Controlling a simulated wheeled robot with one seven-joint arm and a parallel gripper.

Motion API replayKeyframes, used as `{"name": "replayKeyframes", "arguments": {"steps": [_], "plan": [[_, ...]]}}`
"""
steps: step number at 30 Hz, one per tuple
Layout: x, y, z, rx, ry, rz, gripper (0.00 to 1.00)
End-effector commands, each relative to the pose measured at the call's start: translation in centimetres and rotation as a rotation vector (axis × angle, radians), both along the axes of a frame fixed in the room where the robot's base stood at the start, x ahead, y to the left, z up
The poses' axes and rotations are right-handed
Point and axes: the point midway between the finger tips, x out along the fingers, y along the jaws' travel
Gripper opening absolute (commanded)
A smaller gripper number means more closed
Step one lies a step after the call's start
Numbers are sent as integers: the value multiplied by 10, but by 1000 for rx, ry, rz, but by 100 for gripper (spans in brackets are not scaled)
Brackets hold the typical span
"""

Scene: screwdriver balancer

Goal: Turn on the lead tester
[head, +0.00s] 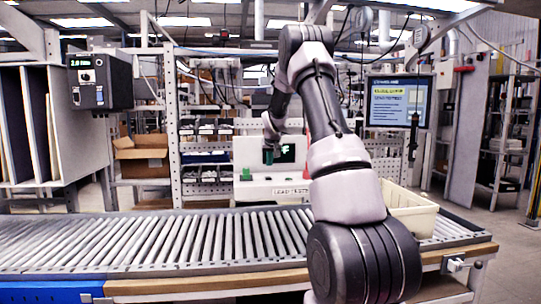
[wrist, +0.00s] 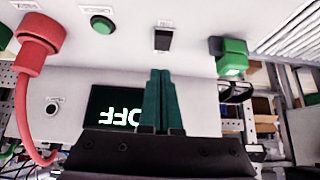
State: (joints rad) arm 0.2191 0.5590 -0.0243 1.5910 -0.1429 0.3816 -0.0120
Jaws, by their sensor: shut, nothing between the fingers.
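The lead tester (head: 253,150) is a white box behind the conveyor in the head view, with its name along the lower front. Its white panel (wrist: 130,20) fills much of the wrist view, seen upside down. The dark screen (wrist: 98,108) reads OFF, partly covered by my gripper. A small black switch (wrist: 162,40) sits on a white plate just beyond my fingertips. A green round button or lamp (wrist: 102,25) is left of the switch. My gripper (wrist: 160,72) has teal fingers pressed together, with nothing between them. In the head view my gripper (head: 268,157) is in front of the tester.
A red plug with a cable (wrist: 40,42) stands on the panel at left, and a green connector (wrist: 232,57) at right. The roller conveyor (head: 150,240) runs before the tester. A cream bin (head: 412,212) is at right. A control box (head: 100,82) hangs at left.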

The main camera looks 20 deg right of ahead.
Motion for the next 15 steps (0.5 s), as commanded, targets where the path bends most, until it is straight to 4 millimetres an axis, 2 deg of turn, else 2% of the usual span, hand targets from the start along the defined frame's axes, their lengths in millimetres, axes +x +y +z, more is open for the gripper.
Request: {"name": "replayKeyframes", "arguments": {"steps": [2,6,10,15], "plan": [[9,-3,-14,0,1,0,0],[4,-1,-34,0,2,1,0],[3,0,-45,-1,0,1,0],[3,0,-49,0,0,0,0]]}}
